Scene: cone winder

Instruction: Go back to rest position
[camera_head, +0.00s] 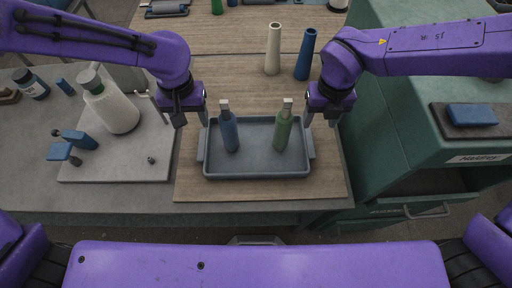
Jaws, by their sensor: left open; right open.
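My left gripper (191,117) is open and empty, pointing down just past the left end of a grey tray (257,175). My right gripper (320,119) is open and empty, pointing down just past the tray's right end. The tray rests on the wooden board near the table's front. A blue bottle (229,132) and a green bottle (282,131), both with grey tops, stand in the tray between the grippers. Whether either gripper touches the tray cannot be told from this view.
A cream cone (273,49) and a blue cone (305,54) stand behind the tray. On the left, a white bottle (112,108) and blue parts (72,145) sit on a light plate (120,165). A green cabinet (415,135) with an open drawer stands at the right.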

